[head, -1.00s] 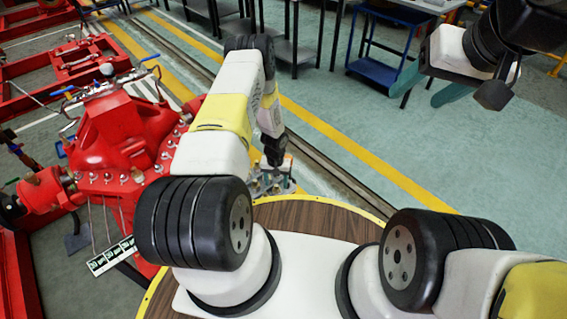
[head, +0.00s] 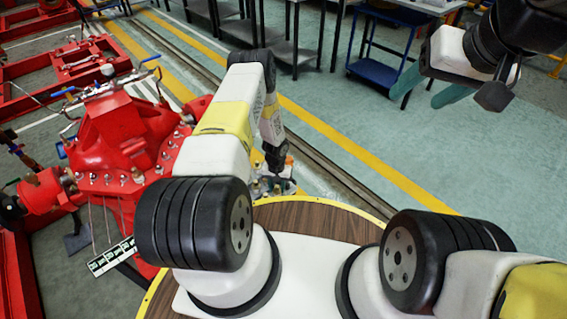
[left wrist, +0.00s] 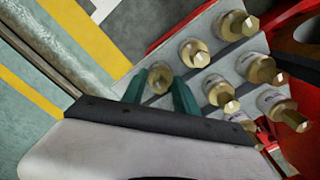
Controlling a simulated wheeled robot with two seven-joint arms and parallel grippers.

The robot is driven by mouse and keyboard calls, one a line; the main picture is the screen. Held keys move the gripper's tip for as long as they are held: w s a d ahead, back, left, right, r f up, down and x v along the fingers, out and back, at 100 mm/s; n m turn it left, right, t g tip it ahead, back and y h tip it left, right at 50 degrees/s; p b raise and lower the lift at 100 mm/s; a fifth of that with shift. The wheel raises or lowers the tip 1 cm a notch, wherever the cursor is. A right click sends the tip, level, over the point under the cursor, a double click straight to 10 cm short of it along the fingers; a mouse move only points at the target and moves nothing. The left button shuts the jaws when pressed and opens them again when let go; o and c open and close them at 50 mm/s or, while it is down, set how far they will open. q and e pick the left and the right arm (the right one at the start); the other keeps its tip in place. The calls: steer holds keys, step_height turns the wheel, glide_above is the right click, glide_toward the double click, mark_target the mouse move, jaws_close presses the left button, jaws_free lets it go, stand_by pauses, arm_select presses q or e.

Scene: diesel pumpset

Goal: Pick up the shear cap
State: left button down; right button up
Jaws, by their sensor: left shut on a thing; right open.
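A brass-coloured cap with a hex top, seemingly the shear cap (left wrist: 160,73), sits between the green fingers of my left gripper (left wrist: 158,84) in the left wrist view. The gripper is shut on it. The cap's lower part is hidden, so I cannot tell whether it is clear of the grey plate. In the head view my left gripper (head: 275,168) is low beside the round wooden platform, and the cap is too small to make out there. My right gripper (head: 432,92) is open and empty at the upper right, high above the floor.
Several similar brass caps (left wrist: 194,53) stand close together on the grey plate (left wrist: 216,66), right of my left gripper. Red pump machinery (head: 125,135) fills the left side of the head view. A blue trolley (head: 380,68) stands at the back. The green floor at right is open.

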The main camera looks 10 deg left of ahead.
mark_target(277, 186)
arm_select(q)
steer(key=shift+r, duration=0.1)
steer(key=shift+r, duration=0.55)
step_height(277, 186, up, 2)
steer(key=shift+r, duration=0.2)
steer(key=s+d+r, duration=0.1)
steer(key=s+d, duration=0.1)
steer(key=s, duration=1.4)
steer(key=shift+r, duration=0.2)
steer(key=shift+w, duration=0.1)
